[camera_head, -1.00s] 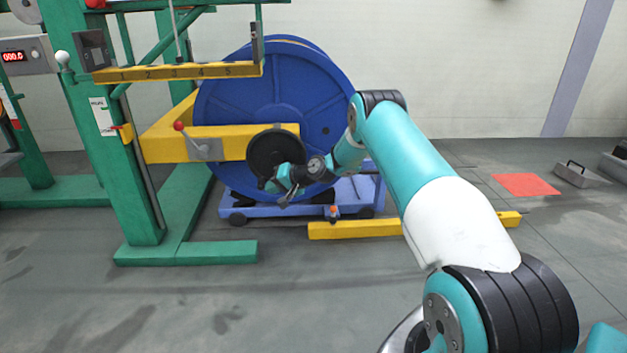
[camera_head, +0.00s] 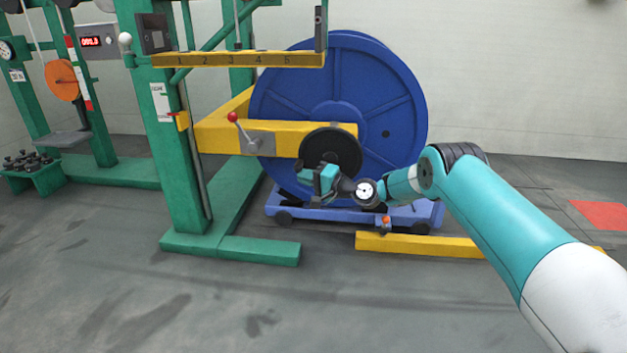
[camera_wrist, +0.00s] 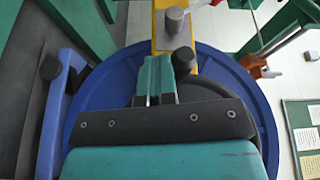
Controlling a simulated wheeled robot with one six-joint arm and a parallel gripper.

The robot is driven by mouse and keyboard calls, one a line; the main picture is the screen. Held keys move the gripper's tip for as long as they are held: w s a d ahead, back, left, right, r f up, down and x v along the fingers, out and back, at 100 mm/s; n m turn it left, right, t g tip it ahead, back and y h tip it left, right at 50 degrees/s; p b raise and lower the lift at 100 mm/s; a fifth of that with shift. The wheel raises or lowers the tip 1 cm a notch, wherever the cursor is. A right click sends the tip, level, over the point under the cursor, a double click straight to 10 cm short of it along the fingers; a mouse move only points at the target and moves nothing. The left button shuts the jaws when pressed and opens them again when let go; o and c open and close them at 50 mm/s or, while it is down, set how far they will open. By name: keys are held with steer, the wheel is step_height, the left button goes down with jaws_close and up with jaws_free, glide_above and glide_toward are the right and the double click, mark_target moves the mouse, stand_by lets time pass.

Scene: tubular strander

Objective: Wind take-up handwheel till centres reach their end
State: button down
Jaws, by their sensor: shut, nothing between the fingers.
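The black round handwheel (camera_head: 332,147) stands upright at the end of the yellow arm (camera_head: 225,137), in front of the blue reel (camera_head: 400,90). My gripper (camera_head: 305,174) is just in front of the wheel's lower left part and hides some of it. In the wrist view the gripper's teal fingers (camera_wrist: 155,75) are together and empty. A dark knob (camera_wrist: 183,60) shows just right of the fingertips, and the dark wheel rim (camera_wrist: 232,100) curves behind them. I cannot tell whether the fingers touch the wheel.
A red-knobbed lever (camera_head: 233,117) is on the yellow arm. A green post (camera_head: 180,150) stands left, with a numbered yellow scale (camera_head: 240,60) above. A blue trolley (camera_head: 410,212) sits under the reel and a yellow floor beam (camera_head: 430,246) in front. The near floor is clear.

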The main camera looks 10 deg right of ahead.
steer(key=shift+w+a+r, duration=0.1)
steer(key=shift+a+r, duration=0.1)
steer(key=shift+r, duration=0.3)
steer(key=shift+f, duration=0.1)
stand_by(0.3)
